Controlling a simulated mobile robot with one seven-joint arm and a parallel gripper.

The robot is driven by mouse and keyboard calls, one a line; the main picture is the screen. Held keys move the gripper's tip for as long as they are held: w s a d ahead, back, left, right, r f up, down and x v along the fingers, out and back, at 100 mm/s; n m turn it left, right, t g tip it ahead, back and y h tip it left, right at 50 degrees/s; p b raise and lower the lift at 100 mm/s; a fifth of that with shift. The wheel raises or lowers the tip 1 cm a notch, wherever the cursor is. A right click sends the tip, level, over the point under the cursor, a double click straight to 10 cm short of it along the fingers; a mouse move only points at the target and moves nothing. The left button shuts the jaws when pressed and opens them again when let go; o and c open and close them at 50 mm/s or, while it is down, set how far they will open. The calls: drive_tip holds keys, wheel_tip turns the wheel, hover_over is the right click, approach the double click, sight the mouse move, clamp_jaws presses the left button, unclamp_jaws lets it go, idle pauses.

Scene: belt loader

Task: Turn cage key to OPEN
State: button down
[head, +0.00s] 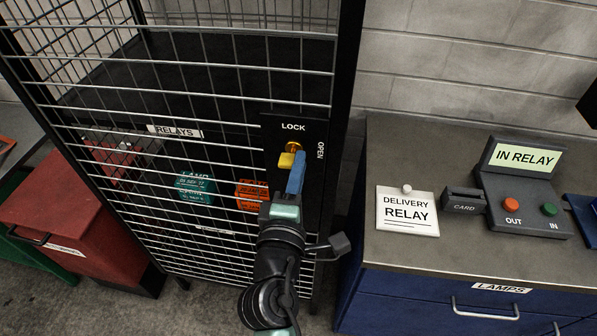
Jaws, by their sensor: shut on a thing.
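The cage key (286,160) is yellow and sits in the black lock plate (274,136) on the front of the mesh cage. The plate reads LOCK at the top and OPEN, turned sideways, on the right. My gripper (296,164) reaches up from below in front of the plate, its blue finger against the key. It is shut on the key. The finger hides part of the key, so I cannot tell its exact angle.
Inside the cage (110,143), labelled RELAYS, are a teal item (194,188) and an orange item (249,196) behind the mesh. A blue cabinet (420,302) stands right, bearing a DELIVERY RELAY card (408,222) and a button console (527,208). A red bin (60,215) stands left.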

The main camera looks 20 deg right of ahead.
drive_tip(key=shift+f+m, duration=0.1)
drive_tip(key=shift+m, duration=0.2)
idle(0.4)
drive_tip(key=c, duration=0.9)
unclamp_jaws()
drive_tip(key=shift+s, duration=0.1)
drive_tip(key=shift+b+v, duration=2.2)
drive_tip(key=shift+v, duration=4.2)
